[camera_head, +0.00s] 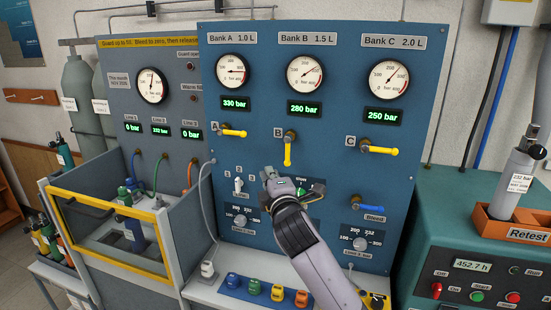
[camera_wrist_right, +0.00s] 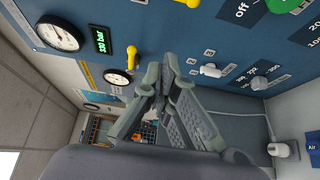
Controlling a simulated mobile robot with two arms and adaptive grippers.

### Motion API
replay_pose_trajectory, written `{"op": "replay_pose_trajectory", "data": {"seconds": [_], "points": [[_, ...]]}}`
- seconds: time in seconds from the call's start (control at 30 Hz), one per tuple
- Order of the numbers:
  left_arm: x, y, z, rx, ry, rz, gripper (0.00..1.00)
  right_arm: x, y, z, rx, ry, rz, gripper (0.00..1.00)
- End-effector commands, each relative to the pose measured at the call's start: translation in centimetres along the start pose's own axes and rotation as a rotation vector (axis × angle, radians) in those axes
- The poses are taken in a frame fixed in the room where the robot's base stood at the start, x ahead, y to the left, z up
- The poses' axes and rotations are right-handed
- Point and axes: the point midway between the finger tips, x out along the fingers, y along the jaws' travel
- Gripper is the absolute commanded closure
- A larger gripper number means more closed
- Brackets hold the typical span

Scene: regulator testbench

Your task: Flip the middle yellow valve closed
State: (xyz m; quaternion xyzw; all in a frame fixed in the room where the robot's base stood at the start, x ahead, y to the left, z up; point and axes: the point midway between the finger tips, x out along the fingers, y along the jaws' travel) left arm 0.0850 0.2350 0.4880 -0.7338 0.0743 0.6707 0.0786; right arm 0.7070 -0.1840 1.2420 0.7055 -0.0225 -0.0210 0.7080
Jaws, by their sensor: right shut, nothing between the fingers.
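The middle yellow valve, marked B (camera_head: 287,152), is on the blue panel under the 280 bar display, with its handle pointing straight down. Valves A (camera_head: 233,132) and C (camera_head: 380,150) have handles pointing right. My right gripper (camera_head: 267,174) is shut and empty, in front of the panel, below and slightly left of valve B's handle and apart from it in the picture. In the wrist view its fingers (camera_wrist_right: 163,84) are together. A yellow handle beside the 330 bar display (camera_wrist_right: 131,57) appears to be valve A's. My left gripper is not in view.
A white selector switch (camera_head: 238,185) is left of my gripper, and a blue bleed handle (camera_head: 368,207) is to the right. Colored fittings (camera_head: 254,287) stand on the ledge below. A caged bench (camera_head: 105,215) is at left and a green Retest console (camera_head: 450,230) at right.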

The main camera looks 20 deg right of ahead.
Motion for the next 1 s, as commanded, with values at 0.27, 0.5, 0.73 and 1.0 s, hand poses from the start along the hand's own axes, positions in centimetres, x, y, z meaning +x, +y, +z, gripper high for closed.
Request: {"op": "replay_pose_trajectory", "data": {"seconds": [0.27,0.5,0.73,1.0], "points": [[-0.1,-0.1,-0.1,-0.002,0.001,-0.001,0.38,0.3,0.0,0.0,0.003,0.0,-0.002,1.0],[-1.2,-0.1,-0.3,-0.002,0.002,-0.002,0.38,3.2,0.2,0.0,0.004,-0.001,-0.003,1.0],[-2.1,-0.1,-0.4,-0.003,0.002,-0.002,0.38,6.6,0.2,0.0,0.005,-0.001,-0.003,1.0],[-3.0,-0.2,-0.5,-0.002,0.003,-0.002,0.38,10.2,0.1,0.0,0.004,0.0,-0.004,1.0]]}}
